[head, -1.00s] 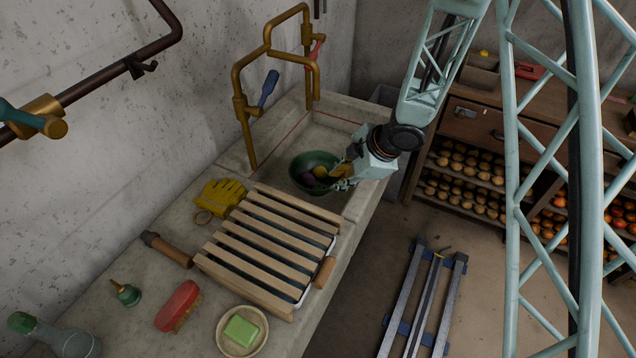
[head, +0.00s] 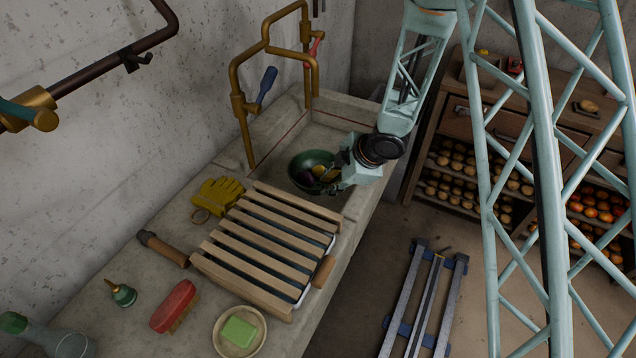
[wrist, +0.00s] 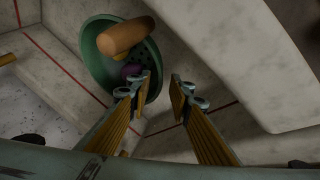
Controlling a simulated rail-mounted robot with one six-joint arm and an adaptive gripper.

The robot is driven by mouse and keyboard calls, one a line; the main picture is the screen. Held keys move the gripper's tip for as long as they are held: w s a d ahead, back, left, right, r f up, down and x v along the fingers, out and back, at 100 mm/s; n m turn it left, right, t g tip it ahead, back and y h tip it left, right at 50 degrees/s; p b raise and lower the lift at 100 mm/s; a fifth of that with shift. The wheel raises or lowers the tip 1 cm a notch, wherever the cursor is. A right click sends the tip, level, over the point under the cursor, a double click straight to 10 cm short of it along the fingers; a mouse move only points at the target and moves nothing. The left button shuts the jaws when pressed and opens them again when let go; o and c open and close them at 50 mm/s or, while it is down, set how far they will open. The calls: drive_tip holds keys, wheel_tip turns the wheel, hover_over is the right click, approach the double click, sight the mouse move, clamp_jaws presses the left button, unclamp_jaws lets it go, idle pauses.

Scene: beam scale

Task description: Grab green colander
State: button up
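The sink's stone wall (wrist: 245,60) is close on the right in the wrist view. Brass taps (head: 240,105) rise behind the sink. A slatted wooden rack (head: 262,240), yellow gloves (head: 217,193), a red brush (head: 174,306) and a soap dish (head: 258,345) lie on the counter.

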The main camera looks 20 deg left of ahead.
sight(319, 191)
drive_tip(key=shift+x, duration=1.1)
drive_tip(key=shift+b+x, duration=1.1)
drive_tip(key=shift+x, duration=1.5)
drive_tip(key=shift+d, duration=0.1)
clamp_jaws()
